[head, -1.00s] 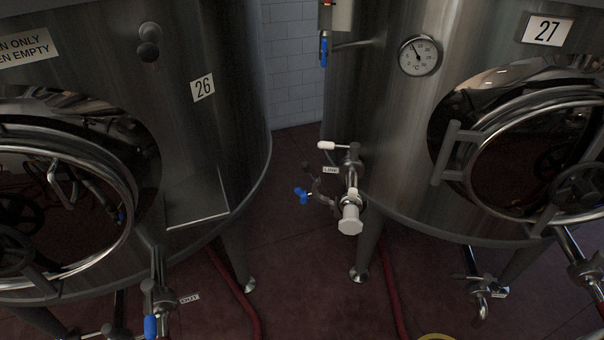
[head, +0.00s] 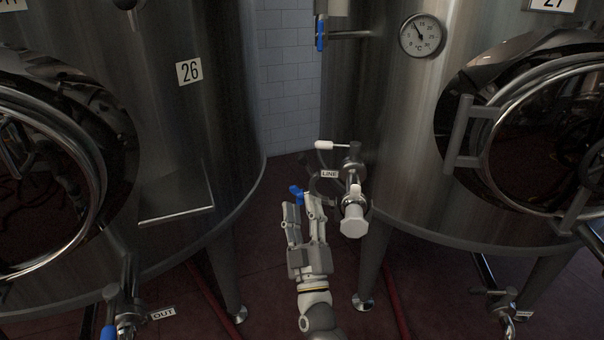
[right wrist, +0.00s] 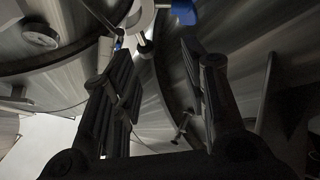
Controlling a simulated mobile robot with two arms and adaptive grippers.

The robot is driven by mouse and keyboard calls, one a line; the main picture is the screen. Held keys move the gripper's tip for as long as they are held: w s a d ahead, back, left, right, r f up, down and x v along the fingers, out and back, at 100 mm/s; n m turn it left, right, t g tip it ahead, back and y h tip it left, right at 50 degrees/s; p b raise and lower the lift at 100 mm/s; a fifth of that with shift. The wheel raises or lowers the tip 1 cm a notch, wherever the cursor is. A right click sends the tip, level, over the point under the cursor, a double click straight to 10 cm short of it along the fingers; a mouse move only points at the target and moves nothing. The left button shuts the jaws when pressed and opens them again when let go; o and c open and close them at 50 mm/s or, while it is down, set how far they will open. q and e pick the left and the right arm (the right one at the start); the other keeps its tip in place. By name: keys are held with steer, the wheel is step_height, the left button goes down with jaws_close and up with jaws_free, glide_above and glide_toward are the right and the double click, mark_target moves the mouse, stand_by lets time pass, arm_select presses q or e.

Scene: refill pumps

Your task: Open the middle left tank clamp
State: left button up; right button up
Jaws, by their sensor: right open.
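The valve fitting (head: 354,190) sticks out from the lower left of tank 27, with a white-handled lever (head: 324,145), a "LINE" tag (head: 329,174) and a white cap (head: 354,222). A blue handle (head: 296,193) at the left of the fitting seems to belong to a clamp, which is partly hidden behind my right gripper (head: 303,207). That gripper is open, fingers pointing up and away, just below the blue handle. In the right wrist view, the blue handle (right wrist: 185,12) and a pale ring (right wrist: 143,15) show beyond the open fingers. I cannot tell whether they touch. My left gripper is out of view.
Tank 26 (head: 215,110) stands at left and tank 27 (head: 350,100) at right, with a narrow gap between. A dial gauge (head: 422,36) sits on tank 27. Another valve with an "OUT" tag (head: 163,313) is low at left. Red hoses lie on the floor.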

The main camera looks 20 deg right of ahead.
mark_target(303, 165)
steer(key=shift+m+h, duration=0.3)
steer(key=shift+h, duration=0.2)
steer(key=x, duration=0.3)
steer(key=s+r+x, duration=0.1)
steer(key=x, duration=0.7)
steer(key=shift+d+r+b, duration=0.25)
steer(key=shift+r+b, duration=0.15)
steer(key=shift+r, duration=0.1)
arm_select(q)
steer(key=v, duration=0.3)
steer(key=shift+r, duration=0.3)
arm_select(e)
steer(key=shift+c, duration=0.3)
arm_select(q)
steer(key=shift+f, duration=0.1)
arm_select(e)
jaws_close()
